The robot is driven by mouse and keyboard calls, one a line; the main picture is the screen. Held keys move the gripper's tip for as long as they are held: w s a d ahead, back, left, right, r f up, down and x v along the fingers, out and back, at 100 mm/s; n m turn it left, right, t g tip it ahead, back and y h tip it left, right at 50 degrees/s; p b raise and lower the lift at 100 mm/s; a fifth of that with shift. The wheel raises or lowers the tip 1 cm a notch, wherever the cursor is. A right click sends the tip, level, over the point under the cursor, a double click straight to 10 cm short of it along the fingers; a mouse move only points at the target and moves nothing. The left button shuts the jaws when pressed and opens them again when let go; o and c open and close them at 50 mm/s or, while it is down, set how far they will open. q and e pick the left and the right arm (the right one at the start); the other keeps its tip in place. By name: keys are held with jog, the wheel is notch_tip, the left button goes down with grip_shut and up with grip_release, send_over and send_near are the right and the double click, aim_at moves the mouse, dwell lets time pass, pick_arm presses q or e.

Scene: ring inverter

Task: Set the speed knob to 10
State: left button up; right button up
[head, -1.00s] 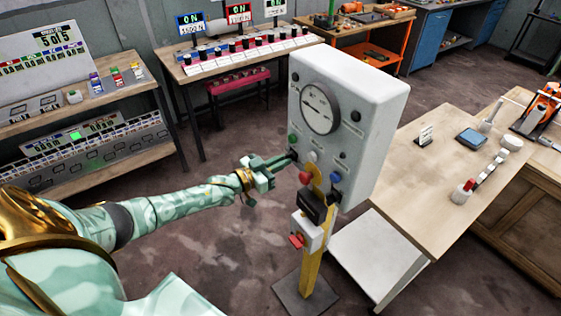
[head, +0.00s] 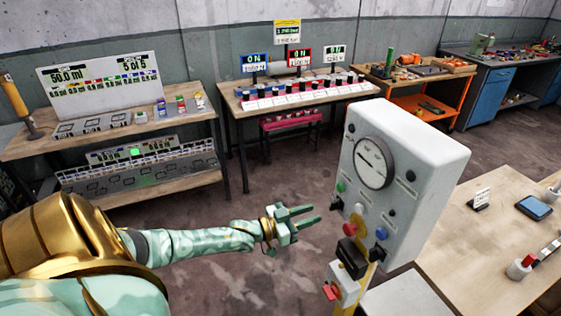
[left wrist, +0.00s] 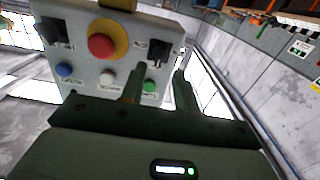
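The white control box (head: 415,150) stands right of centre in the head view, with a round gauge (head: 374,163) on its face. A black knob (head: 337,203) sits low on the face's left side; its label and setting are too small to read. In the left wrist view the box appears upside down, with that black knob (left wrist: 156,52) near the green button (left wrist: 150,86). My left gripper (head: 316,213) is open and empty, pointing at the box just short of the knob. Its fingers (left wrist: 158,70) flank the knob's line of sight. My right gripper is not in view.
A red button (head: 349,229) and a blue button (head: 381,233) are on the box's lower face. A yellow post and a small switch box (head: 343,285) stand below. A wooden table (head: 480,240) is at right; shelves (head: 120,190) and a bench stand behind. Floor left of the box is clear.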

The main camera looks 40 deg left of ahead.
pick_arm(q)
jog(key=v, duration=1)
jog(key=shift+s, duration=0.25)
jog(key=shift+a+f, duration=0.1)
